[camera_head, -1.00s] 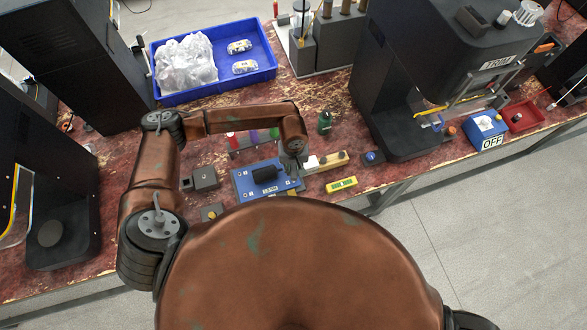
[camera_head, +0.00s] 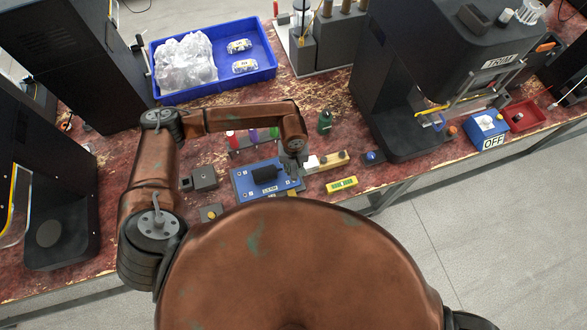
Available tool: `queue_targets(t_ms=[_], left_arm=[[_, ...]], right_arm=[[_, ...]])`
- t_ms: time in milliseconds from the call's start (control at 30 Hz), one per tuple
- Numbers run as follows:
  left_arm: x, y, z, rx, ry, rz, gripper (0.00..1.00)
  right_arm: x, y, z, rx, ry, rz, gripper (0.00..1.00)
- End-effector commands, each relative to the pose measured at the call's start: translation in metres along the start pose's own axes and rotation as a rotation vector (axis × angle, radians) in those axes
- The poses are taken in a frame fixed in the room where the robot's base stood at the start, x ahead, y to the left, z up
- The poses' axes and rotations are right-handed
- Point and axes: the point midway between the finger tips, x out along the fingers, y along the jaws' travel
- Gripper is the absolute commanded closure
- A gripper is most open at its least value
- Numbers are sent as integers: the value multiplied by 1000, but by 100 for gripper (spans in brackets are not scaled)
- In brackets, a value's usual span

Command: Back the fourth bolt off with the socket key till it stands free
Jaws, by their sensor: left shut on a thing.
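A blue plate (camera_head: 240,184) with a black block (camera_head: 266,174) on it and a small white label at its front lies on the worn red bench. Small pale bolt heads (camera_head: 243,173) show at its left corners. My left gripper (camera_head: 294,161) points down over the plate's right end, at the back right corner. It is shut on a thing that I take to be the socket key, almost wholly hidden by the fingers. The bolt beneath it is hidden, so I cannot tell how far out it stands. My right gripper is out of view.
A yellow-and-white bar (camera_head: 330,161), a yellow labelled block (camera_head: 342,184) and a blue button (camera_head: 372,156) lie right of the plate. A rack of coloured pieces (camera_head: 250,140) and a green bottle (camera_head: 325,122) stand behind. A grey box (camera_head: 204,178) is left.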

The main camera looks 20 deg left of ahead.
Motion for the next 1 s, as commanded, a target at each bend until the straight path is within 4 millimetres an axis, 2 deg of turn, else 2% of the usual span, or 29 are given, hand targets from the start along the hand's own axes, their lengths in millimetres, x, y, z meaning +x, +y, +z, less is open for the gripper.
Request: queue_targets(t_ms=[567,1000], left_arm=[[1,0,0,14,0,0,100],[1,0,-1,359,1,0,100]], right_arm=[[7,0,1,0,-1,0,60],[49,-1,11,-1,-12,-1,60]])
